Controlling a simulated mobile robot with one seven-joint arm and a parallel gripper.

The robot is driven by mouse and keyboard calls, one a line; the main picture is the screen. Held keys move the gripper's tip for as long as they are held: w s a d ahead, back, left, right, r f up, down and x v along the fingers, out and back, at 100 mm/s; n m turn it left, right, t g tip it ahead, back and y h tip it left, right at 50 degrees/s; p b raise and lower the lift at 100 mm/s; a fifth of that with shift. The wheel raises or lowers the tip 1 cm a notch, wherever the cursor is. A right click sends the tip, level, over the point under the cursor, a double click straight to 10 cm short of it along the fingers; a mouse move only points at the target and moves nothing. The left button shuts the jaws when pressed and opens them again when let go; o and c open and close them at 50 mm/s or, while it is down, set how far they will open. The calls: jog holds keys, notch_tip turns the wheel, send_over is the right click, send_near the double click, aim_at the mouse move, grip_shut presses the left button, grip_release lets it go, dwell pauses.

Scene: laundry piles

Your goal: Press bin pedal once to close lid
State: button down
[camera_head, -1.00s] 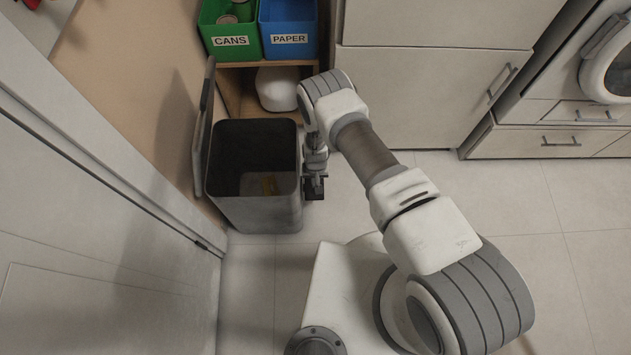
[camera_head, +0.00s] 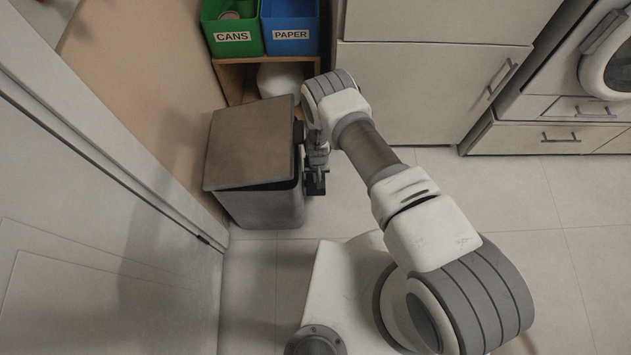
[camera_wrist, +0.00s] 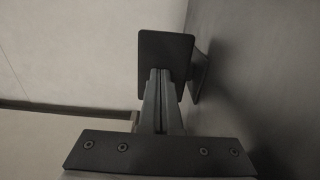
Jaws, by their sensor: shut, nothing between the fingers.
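The bin (camera_head: 265,208) is a grey box standing on the floor against the wooden side panel. Its flat grey-brown lid (camera_head: 250,142) lies over the opening and hides the inside. A dark strip shows below the lid's front edge; I cannot tell if it is fully flush. In the wrist view the pedal (camera_wrist: 178,45) is a dark square plate projecting from the bin's wall (camera_wrist: 265,80). My gripper (camera_wrist: 160,72) is shut and empty, its fingertips over the pedal. Contact with it looks likely but is not certain. In the head view my gripper (camera_head: 316,182) is beside the bin's right side.
A green CANS box (camera_head: 232,38) and a blue PAPER box (camera_head: 290,35) stand on a wooden shelf behind the bin. A white object (camera_head: 280,78) sits inside the shelf. Pale cabinets (camera_head: 425,95) stand to the right. The tiled floor (camera_head: 500,195) there is clear.

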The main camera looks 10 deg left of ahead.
notch_tip(320, 180, up, 11)
jog(key=p, duration=0.4)
dwell(0.4)
jog(key=shift+s, duration=0.1)
